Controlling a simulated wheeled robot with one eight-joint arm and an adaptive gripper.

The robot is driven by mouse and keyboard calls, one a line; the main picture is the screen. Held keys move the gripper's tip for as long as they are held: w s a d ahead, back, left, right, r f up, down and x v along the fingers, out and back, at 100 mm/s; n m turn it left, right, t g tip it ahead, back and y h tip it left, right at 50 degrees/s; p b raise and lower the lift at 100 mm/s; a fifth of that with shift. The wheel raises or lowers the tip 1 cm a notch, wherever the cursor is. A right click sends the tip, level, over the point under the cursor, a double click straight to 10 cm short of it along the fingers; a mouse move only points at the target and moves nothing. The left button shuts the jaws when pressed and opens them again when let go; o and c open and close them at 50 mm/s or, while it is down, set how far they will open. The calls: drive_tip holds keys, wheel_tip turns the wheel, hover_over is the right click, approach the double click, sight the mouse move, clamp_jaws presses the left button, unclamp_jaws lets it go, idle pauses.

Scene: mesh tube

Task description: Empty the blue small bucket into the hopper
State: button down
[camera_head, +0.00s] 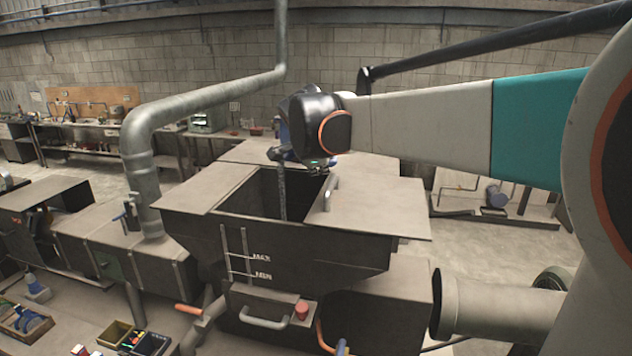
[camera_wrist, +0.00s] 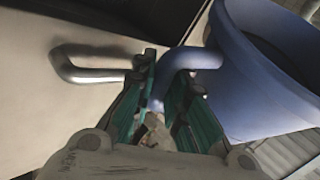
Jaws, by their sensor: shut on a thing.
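The blue small bucket (camera_wrist: 262,85) fills the right of the wrist view, tilted, with its rim and dark inside showing. My gripper (camera_wrist: 160,100) is shut on the bucket's blue handle. In the head view my gripper (camera_head: 303,163) is above the open hopper (camera_head: 300,245). There the bucket (camera_head: 283,132) is mostly hidden behind my wrist, with only small blue parts showing. A thin grey stream (camera_head: 282,196) runs from below the bucket down into the hopper's dark opening. How much is left in the bucket cannot be seen.
A metal handle (camera_head: 331,193) stands on the hopper lid at the right of the opening; it also shows in the wrist view (camera_wrist: 95,66). A thick grey pipe (camera_head: 140,160) rises at the left. Workbenches (camera_head: 85,128) stand along the back wall.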

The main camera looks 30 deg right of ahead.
drive_tip(key=shift+a+f+n+h+b, duration=0.2)
drive_tip(key=shift+f+n+h+b, duration=0.15)
drive_tip(key=shift+h+b, duration=0.45)
drive_tip(key=shift+a+f+n+h+b, duration=0.25)
drive_tip(key=shift+n+h+b, duration=0.2)
drive_tip(key=shift+h+b, duration=0.35)
idle(1.2)
